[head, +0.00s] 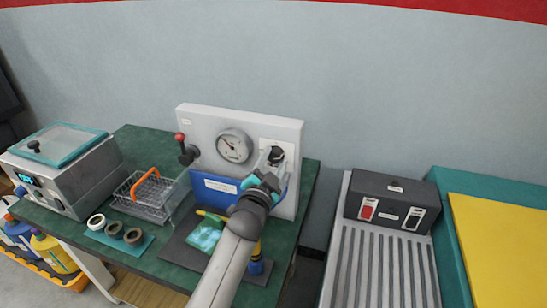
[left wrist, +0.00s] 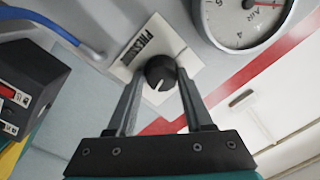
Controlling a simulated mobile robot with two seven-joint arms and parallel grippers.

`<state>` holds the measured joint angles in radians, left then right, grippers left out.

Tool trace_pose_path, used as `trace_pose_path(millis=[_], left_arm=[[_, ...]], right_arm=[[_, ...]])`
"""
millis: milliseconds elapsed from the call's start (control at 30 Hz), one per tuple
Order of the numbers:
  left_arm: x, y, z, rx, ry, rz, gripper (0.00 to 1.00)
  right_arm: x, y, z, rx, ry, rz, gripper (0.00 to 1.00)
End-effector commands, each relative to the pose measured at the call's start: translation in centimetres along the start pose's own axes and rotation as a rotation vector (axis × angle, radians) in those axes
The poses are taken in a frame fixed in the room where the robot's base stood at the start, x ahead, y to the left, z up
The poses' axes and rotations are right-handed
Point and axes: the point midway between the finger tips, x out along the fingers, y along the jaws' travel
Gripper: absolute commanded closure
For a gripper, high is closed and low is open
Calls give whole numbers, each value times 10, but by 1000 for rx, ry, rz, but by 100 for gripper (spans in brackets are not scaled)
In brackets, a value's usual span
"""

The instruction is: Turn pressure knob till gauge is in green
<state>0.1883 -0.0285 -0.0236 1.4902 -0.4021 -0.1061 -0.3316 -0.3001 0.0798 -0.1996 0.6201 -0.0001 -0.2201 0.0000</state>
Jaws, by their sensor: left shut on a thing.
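The pressure knob (head: 276,153) is black and round, on a white plate at the right of the grey test panel (head: 292,128). In the left wrist view the knob (left wrist: 161,73) shows a white pointer line, beside the label PRESSURE. My left gripper (head: 271,164) reaches up to the panel. Its fingers (left wrist: 160,80) lie on both sides of the knob and are shut on it. The round gauge (head: 234,146) is left of the knob; its needle points to the upper left. The left wrist view shows only part of the gauge (left wrist: 243,22). My right gripper is not in view.
A red-tipped lever (head: 184,150) stands left of the gauge. A dark switch box (head: 392,202) is at the right.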

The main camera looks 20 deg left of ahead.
Motion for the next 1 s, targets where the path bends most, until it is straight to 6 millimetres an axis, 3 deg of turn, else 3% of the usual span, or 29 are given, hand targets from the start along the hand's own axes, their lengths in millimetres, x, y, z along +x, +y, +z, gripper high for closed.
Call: trace_pose_path(millis=[33,400,967,1000], left_arm=[[2,-7,-6,-32,11,-11,100],[2,-8,-6,-187,6,-10,100],[2,-9,-4,-212,5,-11,100],[2,-9,-4,-212,4,-10,44]], right_arm=[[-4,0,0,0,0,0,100],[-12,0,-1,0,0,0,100],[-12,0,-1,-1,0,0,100],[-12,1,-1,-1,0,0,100]])
